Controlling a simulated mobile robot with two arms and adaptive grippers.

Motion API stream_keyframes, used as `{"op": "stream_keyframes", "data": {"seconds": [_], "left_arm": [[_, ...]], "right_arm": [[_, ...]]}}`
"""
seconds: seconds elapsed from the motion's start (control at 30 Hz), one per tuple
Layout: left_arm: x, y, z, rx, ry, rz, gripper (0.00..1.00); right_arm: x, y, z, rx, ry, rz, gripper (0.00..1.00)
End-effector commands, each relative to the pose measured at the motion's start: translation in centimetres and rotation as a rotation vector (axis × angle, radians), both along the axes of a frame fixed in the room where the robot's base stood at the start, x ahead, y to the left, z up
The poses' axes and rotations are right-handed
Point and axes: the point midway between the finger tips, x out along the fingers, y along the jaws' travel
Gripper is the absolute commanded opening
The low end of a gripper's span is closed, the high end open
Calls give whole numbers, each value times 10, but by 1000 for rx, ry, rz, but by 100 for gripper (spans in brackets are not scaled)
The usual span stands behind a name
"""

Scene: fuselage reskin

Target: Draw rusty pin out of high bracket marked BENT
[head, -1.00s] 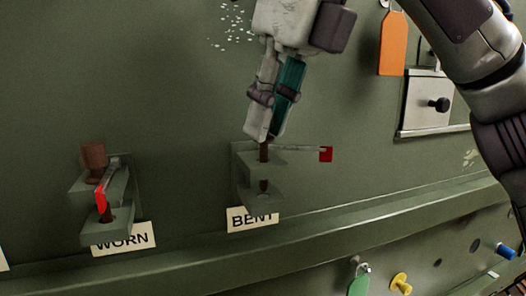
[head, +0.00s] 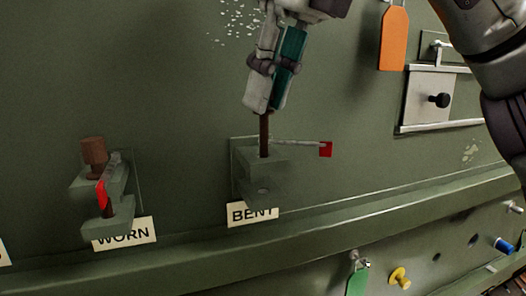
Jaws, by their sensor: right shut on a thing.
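The bracket marked BENT (head: 263,165) juts from the green panel, with its label (head: 252,214) just below. The rusty pin (head: 264,136) stands upright in it; its lower end is still in the upper lug and its shaft shows above it. The hole in the lower lug looks empty. My right gripper (head: 265,108) is shut on the top of the pin, above the bracket, and hides the pin's head. A thin latch arm with a red tab (head: 325,149) points right from the bracket, clear of the pin. My left gripper is not in view.
A second bracket marked WORN (head: 105,215) at left holds a rusty pin (head: 95,157) with a red-tabbed latch across it. An orange tag (head: 394,40) and a small door with a black knob (head: 438,100) are at upper right. A ledge runs below the brackets.

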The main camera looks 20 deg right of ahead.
Motion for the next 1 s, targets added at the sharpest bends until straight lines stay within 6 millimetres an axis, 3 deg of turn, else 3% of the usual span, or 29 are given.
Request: {"op": "stream_keyframes", "data": {"seconds": [1.0], "left_arm": [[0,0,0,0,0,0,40]], "right_arm": [[0,0,25,1,-3,-1,0]]}}
